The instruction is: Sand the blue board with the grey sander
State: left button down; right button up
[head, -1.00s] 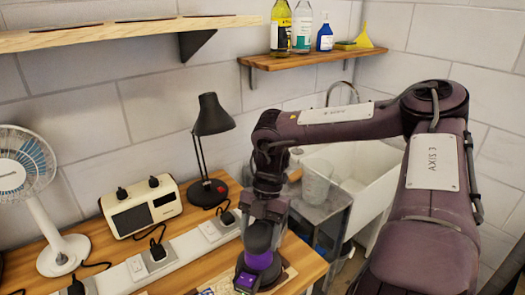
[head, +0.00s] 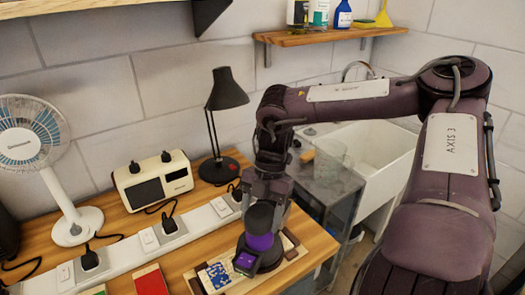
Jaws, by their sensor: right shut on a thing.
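My right gripper (head: 268,196) is shut on the top of a sander (head: 260,242), which has a dark grey knob and a purple body. The sander stands upright at the right end of the bench, over a pale board or frame with dark corner pieces. Left of the sander, a blue patch with whitish speckles (head: 216,276) shows, seemingly the blue board's surface. The sander hides the rest of it, and I cannot tell whether its pad touches the board. My left gripper is out of view.
A red board (head: 151,281) and part of a green one (head: 95,291) lie to the left. Behind are a white socket strip (head: 120,256), fan (head: 73,225), radio (head: 153,185) and black lamp (head: 217,168). A sink (head: 385,150) lies beyond the bench's right end.

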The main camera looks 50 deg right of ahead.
aim_at(245, 220)
jog(key=shift+w+a, duration=0.1)
jog(key=shift+a, duration=0.05)
jog(key=shift+w+a+b, duration=0.2)
jog(key=shift+a+b, duration=0.4)
jog(key=shift+a, duration=0.25)
jog(key=shift+w+a+b, duration=0.2)
jog(key=shift+a+b, duration=0.4)
jog(key=shift+a, duration=0.45)
jog(key=shift+w+a, duration=0.1)
jog(key=shift+a, duration=0.05)
jog(key=shift+w+a+b, duration=0.2)
jog(key=shift+a+b, duration=0.35)
jog(key=shift+a, duration=0.15)
jog(key=shift+w+a+b, duration=0.15)
jog(key=shift+a+b, duration=0.35)
jog(key=shift+a, duration=0.2)
jog(key=shift+a+r, duration=0.1)
jog(key=shift+a, duration=0.1)
jog(key=shift+w+a, duration=0.1)
jog(key=shift+a, duration=0.05)
jog(key=shift+w+a+b, duration=0.15)
jog(key=shift+a+b, duration=0.45)
jog(key=shift+a, duration=0.15)
jog(key=shift+w+a+b, duration=0.1)
jog(key=shift+a+b, duration=0.45)
jog(key=shift+a, duration=0.3)
